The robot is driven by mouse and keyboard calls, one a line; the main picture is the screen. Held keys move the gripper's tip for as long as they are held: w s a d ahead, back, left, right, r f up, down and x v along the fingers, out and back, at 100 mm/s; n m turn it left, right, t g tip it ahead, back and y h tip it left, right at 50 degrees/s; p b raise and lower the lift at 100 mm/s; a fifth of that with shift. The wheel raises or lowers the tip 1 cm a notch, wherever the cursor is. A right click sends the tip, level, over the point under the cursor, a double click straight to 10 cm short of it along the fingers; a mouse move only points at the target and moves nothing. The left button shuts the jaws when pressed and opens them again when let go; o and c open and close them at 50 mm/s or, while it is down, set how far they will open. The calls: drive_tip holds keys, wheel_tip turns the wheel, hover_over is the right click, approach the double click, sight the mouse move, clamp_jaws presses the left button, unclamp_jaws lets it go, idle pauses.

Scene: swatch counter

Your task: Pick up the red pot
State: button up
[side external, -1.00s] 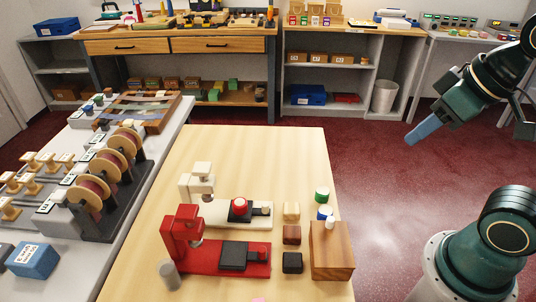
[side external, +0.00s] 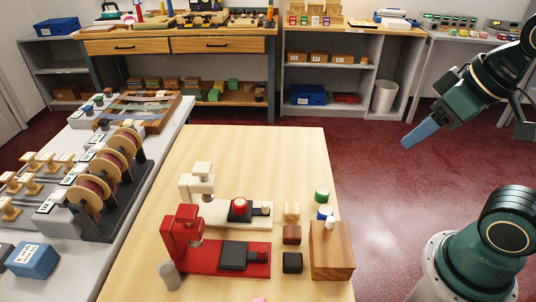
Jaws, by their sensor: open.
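A small round pot with a red top (side external: 239,203) sits on the black plate of the cream machine (side external: 201,183), at the middle of the wooden table. It looks upright. My gripper (side external: 408,143) is up at the right, over the floor beyond the table's right edge. It is well apart from the red pot, with its blue fingers pointing down and left. It is open, and nothing shows in it.
A red machine (side external: 184,238) stands in front of the cream one. Small blocks, a green-topped pot (side external: 322,194), a blue-topped pot (side external: 325,211) and a wooden block (side external: 331,258) stand at right. The table's far part (side external: 250,150) is clear.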

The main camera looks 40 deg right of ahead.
drive_tip(key=w+a+n+g+y, duration=0.1)
drive_tip(key=w+a+n, duration=0.15)
drive_tip(key=w, duration=0.35)
drive_tip(key=w+a+f+n+g, duration=0.1)
drive_tip(key=w+n, duration=0.3)
drive_tip(key=w, duration=0.1)
drive_tip(key=w+a+n+g+y, duration=0.1)
drive_tip(key=w+a+n, duration=0.15)
drive_tip(key=w, duration=0.35)
drive_tip(key=w+a+f+n+g+y, duration=0.1)
drive_tip(key=w+a+f+n, duration=0.2)
drive_tip(key=w+f, duration=0.3)
drive_tip(key=w+a+f+n+g+y, duration=0.1)
drive_tip(key=w+a+f+n, duration=0.2)
drive_tip(key=w+f+n, duration=0.3)
wheel_tip(320, 180, down, 3)
drive_tip(key=shift+w+a+r+g+y, duration=0.2)
drive_tip(key=shift+w+g+y, duration=0.1)
drive_tip(key=shift+w, duration=0.2)
drive_tip(key=shift+f, duration=0.1)
hover_over(240, 205)
drive_tip(key=w+d, duration=0.1)
drive_tip(key=d, duration=0.2)
drive_tip(key=shift+f, duration=3.85)
